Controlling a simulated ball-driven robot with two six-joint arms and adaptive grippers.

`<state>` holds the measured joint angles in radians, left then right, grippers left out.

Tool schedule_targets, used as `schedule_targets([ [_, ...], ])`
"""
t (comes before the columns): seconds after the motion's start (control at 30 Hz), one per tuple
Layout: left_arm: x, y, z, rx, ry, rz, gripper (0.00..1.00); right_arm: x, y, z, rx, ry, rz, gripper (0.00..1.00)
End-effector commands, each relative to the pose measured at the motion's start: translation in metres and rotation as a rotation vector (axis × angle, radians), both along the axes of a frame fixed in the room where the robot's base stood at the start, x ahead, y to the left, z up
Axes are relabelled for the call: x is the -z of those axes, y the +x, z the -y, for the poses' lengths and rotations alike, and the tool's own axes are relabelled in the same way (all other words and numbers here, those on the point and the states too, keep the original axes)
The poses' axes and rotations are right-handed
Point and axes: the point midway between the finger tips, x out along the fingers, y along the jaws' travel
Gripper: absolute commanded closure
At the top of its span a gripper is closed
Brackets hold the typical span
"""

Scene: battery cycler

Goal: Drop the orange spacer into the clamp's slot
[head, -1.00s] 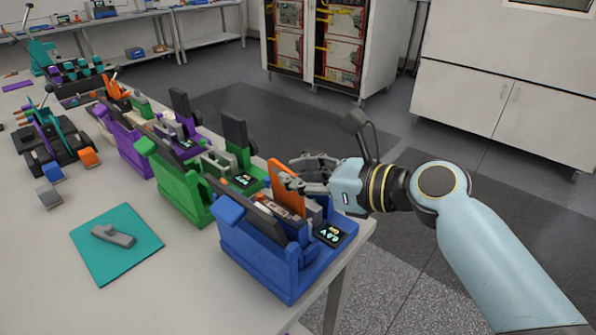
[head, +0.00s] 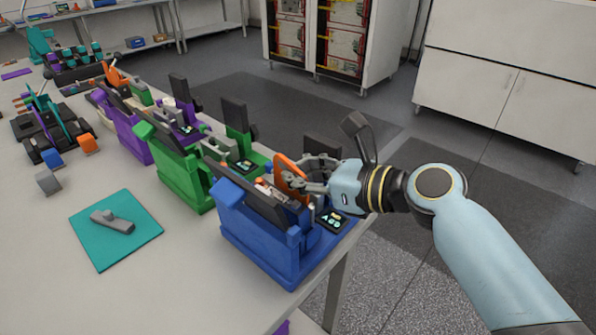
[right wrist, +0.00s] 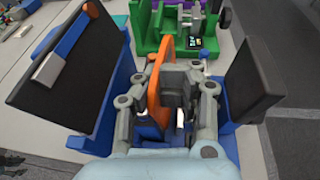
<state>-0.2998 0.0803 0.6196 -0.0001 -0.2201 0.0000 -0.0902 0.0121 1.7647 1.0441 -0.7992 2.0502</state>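The orange spacer (head: 284,168) stands on edge above the blue clamp (head: 262,243) at the table's front right. My right gripper (head: 309,180) is at its right side. In the right wrist view the spacer (right wrist: 159,68) stands between the fingers of the gripper (right wrist: 166,100), which look closed on it. The spacer's lower part is hidden by the clamp and fingers, so I cannot tell how deep it sits in the slot. The clamp's dark plate (right wrist: 66,78) is to the left of the gripper there. My left gripper is not in view.
A green clamp (head: 180,180) and a purple clamp (head: 128,135) stand in a row behind the blue one. A teal mat (head: 90,247) with a grey part (head: 112,221) lies to the left. The table edge is close on the right.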

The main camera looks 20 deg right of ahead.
Motion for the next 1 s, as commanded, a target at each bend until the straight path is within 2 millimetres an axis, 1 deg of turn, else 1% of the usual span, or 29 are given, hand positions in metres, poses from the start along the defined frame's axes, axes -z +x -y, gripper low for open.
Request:
schedule_targets([
  [0.03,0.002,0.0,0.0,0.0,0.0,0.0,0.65,0.006,-0.001,-0.001,-0.001,0.002,-0.007,1.0],
  [0.4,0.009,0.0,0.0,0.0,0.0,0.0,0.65,0.02,-0.002,-0.003,-0.002,0.004,-0.007,1.0],
  [0.77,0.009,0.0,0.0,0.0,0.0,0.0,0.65,0.021,-0.003,-0.004,-0.003,0.006,-0.01,1.0],
  [1.0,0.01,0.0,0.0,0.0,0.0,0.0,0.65,0.025,-0.004,-0.005,-0.003,0.008,-0.012,1.0],
])
